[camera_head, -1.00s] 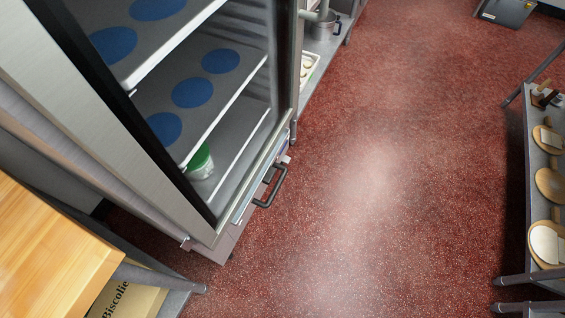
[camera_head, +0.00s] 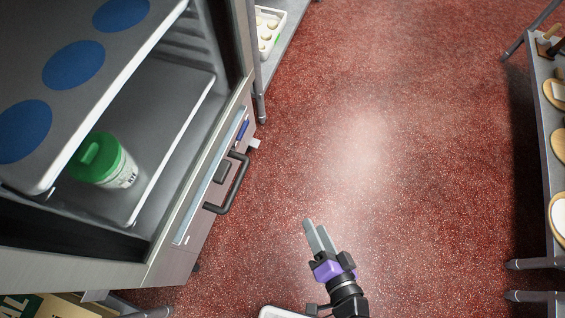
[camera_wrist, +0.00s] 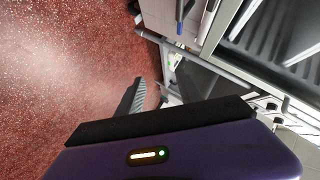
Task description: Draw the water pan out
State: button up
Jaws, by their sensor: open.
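The low front of the open cabinet carries a black bar handle (camera_head: 234,187), with a pale strip beside it. I take this to be the water pan's front; the pan's inside is hidden. It appears pushed in. My gripper (camera_head: 314,228) is open and empty over the red floor, to the right of the handle and clear of it. In the wrist view, the gripper's dark fingers (camera_wrist: 148,96) show with nothing between them, and the cabinet's metal front is at the upper right.
The cabinet's shelves hold blue discs (camera_head: 74,65) and a green-lidded tub (camera_head: 101,160). A tray of dough pieces (camera_head: 269,30) stands beyond the cabinet. A rack with wooden boards (camera_head: 559,146) lines the right edge. The floor between is clear.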

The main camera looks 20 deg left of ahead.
jog(key=w+a+f+g+y+b, duration=0.1)
jog(key=w+a+f+y+b, duration=0.3)
jog(key=a+f, duration=0.4)
jog(key=g+y+b, duration=0.3)
jog(key=b, duration=0.3)
send_near(237, 184)
jog(key=w+a+f, duration=0.1)
jog(key=a+f, duration=0.1)
jog(key=a, duration=0.1)
jog(key=shift+w+b+x, duration=0.15)
jog(key=shift+b+x, duration=0.25)
jog(key=shift+x, duration=1.4)
jog(key=shift+w+b+x, duration=0.1)
jog(key=shift+b+x, duration=0.25)
jog(key=shift+x, duration=1.45)
jog(key=shift+r, duration=0.2)
grip_shut()
jog(key=shift+d, duration=0.1)
